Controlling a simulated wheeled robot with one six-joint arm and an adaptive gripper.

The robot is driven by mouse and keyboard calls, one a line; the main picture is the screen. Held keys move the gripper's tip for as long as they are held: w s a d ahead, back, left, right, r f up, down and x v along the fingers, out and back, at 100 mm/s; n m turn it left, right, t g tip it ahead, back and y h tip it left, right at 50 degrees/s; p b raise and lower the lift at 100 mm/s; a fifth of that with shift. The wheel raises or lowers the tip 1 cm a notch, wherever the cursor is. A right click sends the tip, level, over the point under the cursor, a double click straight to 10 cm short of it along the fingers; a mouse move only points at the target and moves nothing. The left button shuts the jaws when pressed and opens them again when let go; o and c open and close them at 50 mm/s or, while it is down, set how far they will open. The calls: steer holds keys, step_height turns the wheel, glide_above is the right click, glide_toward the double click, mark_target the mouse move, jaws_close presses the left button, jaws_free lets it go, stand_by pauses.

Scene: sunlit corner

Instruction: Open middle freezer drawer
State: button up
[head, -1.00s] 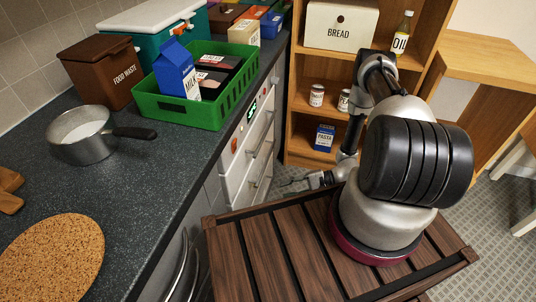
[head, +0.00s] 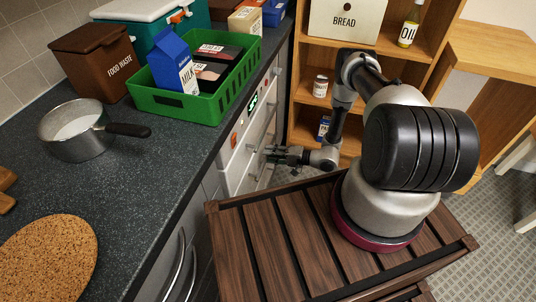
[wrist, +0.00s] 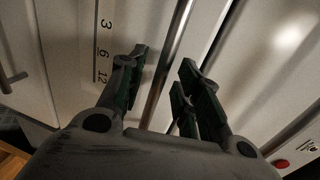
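The white freezer (head: 238,165) stands under the counter, its drawer fronts facing my arm. In the wrist view, a long metal bar handle (wrist: 178,62) runs up the picture between my two fingers; it appears to be the middle drawer's handle. A drawer front marked 3, 6, 12 (wrist: 105,52) lies left of it. My gripper (wrist: 163,58) is open, with a finger on each side of the bar; I cannot tell whether either touches. In the head view my gripper (head: 272,152) is at the drawer fronts. The drawers look shut.
Another handle (wrist: 12,80) shows at the left of the wrist view. A red button (wrist: 282,163) is at lower right. The countertop (head: 150,180) holds a green crate (head: 205,108) and a pan (head: 75,140). A wooden shelf (head: 300,95) stands just behind my arm.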

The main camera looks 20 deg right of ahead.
steer(key=shift+w+a+f, duration=0.15)
steer(key=shift+w+a, duration=0.2)
steer(key=shift+a, duration=0.25)
jaws_close()
